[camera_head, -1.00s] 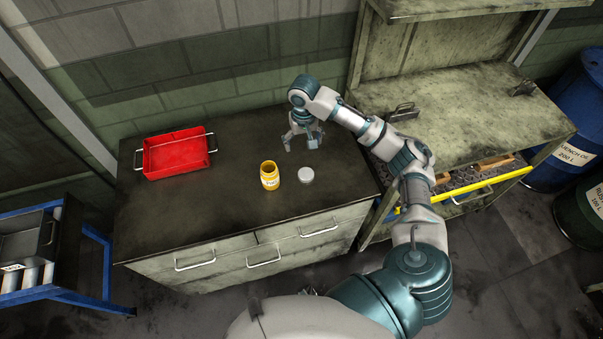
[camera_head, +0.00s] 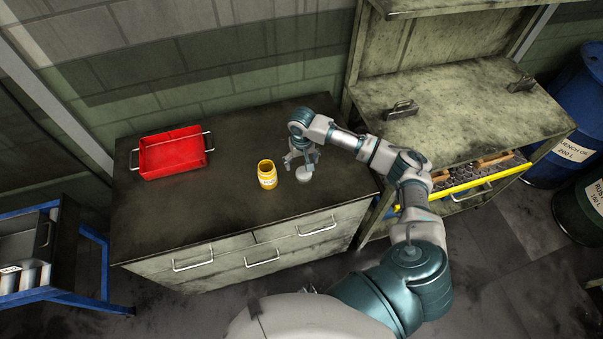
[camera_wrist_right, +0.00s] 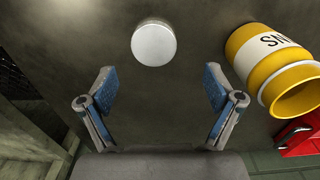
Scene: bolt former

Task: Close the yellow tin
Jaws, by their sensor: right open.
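The yellow tin (camera_head: 267,175) stands upright and open-topped on the dark cabinet top. In the right wrist view the tin (camera_wrist_right: 272,58) is at the right, with its open mouth showing. A round, pale grey lid (camera_head: 304,176) lies flat on the cabinet top, just right of the tin. In the right wrist view the lid (camera_wrist_right: 154,43) sits ahead of and between the fingers, apart from them. My right gripper (camera_head: 302,160) is open and empty, above and just behind the lid; its two fingers (camera_wrist_right: 161,92) are spread wide. My left gripper is not in view.
A red tray (camera_head: 173,155) stands on the cabinet's left part. A workbench with a metal surface (camera_head: 455,100) and a yellow-edged drawer (camera_head: 465,184) is at the right. The cabinet top (camera_head: 220,215) in front of the tin is clear.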

